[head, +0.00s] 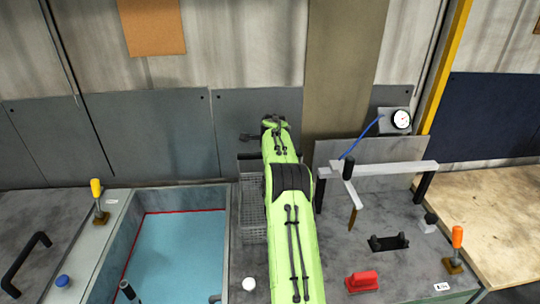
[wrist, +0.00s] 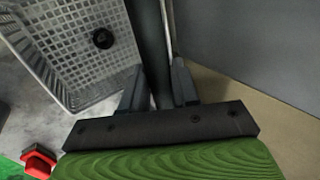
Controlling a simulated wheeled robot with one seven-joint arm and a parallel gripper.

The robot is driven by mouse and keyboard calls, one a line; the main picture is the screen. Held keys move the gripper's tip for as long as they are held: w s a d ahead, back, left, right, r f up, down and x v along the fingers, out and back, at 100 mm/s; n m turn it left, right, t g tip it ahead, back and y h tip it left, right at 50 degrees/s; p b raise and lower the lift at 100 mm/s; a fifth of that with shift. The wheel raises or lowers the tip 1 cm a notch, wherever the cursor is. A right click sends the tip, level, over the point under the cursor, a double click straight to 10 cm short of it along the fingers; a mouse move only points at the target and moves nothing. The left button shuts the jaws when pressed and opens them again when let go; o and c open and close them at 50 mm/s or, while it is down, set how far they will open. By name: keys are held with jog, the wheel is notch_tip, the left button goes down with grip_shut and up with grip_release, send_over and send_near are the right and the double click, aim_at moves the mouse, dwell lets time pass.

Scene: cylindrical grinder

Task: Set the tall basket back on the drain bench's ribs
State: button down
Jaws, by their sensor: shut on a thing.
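The tall basket (head: 252,212) is a grey mesh basket beside the right wall of the blue tank, partly hidden by my green arm. In the wrist view the basket (wrist: 75,50) is seen from above, with a small round black thing inside it. My gripper (wrist: 158,88) is shut on a dark upright bar at the basket's side, which looks like part of the basket. In the head view my gripper (head: 252,137) is mostly hidden behind my arm at the basket's far end. The basket's underside is hidden, and I cannot tell whether it touches a surface. I cannot make out the bench's ribs.
The open tank (head: 175,250) holds blue liquid. On the right bench stand a grey bracket (head: 390,168), a pressure gauge (head: 401,119), a red block (head: 362,281) and an orange-handled clamp (head: 456,240). A yellow-handled clamp (head: 97,190) stands left. The grey wall is close behind.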

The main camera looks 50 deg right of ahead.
jog(key=shift+f, duration=0.25)
jog(key=c, duration=0.8)
grip_release()
jog(key=shift+r, duration=0.1)
jog(key=shift+s+f, duration=0.1)
jog(key=shift+f, duration=0.15)
jog(key=b+v, duration=0.3)
jog(key=v, duration=1.3)
